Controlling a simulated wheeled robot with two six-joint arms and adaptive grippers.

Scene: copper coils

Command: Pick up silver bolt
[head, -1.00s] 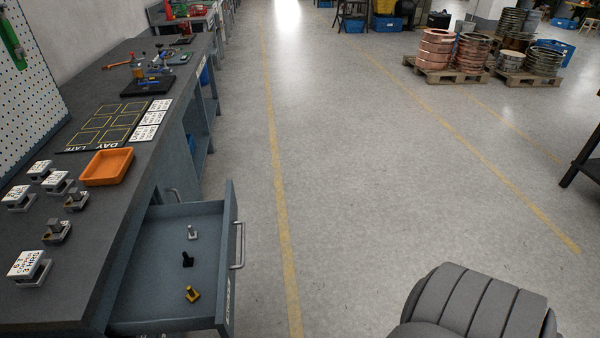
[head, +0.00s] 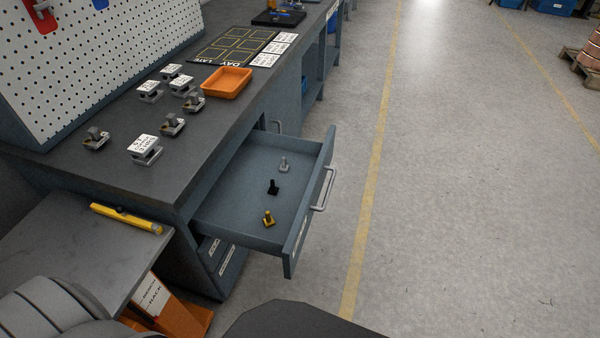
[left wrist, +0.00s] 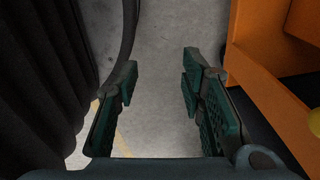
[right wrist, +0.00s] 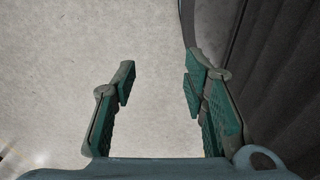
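The silver bolt (head: 284,164) stands upright on its head in the open drawer (head: 232,203), at the far end of a row of three. A black bolt (head: 273,187) is in the middle and a yellow bolt (head: 269,218) is nearest. Neither gripper shows in the head view. My left gripper (left wrist: 158,85) is open and empty in the left wrist view, over the floor beside an orange structure. My right gripper (right wrist: 158,82) is open and empty in the right wrist view, over bare floor. No bolt shows in either wrist view.
The drawer juts out of the grey workbench (head: 120,188), its handle (head: 324,190) facing the aisle. An orange tray (head: 227,83) and several small clamp-like blocks stand on the bench. A lower table with a yellow level (head: 126,217) is at left.

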